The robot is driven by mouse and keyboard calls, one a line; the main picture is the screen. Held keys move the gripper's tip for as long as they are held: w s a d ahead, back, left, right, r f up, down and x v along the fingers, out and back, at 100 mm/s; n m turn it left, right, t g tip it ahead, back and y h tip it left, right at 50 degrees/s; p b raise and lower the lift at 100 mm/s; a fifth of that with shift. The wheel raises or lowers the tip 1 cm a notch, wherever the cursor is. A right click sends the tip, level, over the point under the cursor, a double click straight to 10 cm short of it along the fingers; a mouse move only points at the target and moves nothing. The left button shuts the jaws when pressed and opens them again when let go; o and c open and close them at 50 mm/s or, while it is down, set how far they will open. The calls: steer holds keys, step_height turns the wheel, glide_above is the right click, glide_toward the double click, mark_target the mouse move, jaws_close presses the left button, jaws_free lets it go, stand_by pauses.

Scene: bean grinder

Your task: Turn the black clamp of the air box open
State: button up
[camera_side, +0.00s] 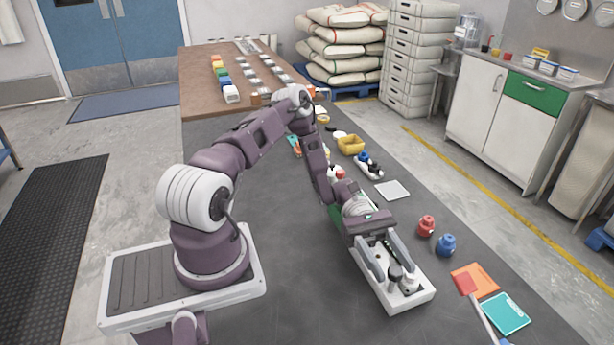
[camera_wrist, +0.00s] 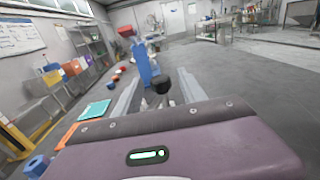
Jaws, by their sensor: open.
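My gripper (camera_side: 394,268) is low over a white box-like base (camera_side: 413,299) near the front of the dark table. Its two grey fingers are spread apart. Whether this black part is the air box's clamp I cannot tell for certain. The lower part of the base is hidden from the wrist camera by my gripper body.
A red jar (camera_side: 427,226) and a blue jar (camera_side: 446,245) stand to the right of the base. An orange card (camera_side: 484,277) and a teal tray (camera_side: 506,313) lie at the front right. A white square pad (camera_side: 393,190) and yellow bin (camera_side: 351,145) lie farther back. Table left of the base is clear.

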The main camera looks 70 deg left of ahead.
steer(key=a, duration=0.2)
steer(key=shift+w+a, duration=0.1)
steer(key=shift+a, duration=0.25)
steer(key=s+r+m+t+y, duration=0.2)
steer(key=s+r+m+y, duration=0.6)
steer(key=r, duration=0.3)
steer(key=s+r+m+t+y, duration=0.3)
steer(key=s+r+m+y, duration=0.5)
steer(key=r, duration=0.4)
steer(key=shift+s+d+r+m+t+y, duration=0.15)
steer(key=shift+s+d+m+t+y, duration=0.2)
steer(key=shift+y, duration=0.45)
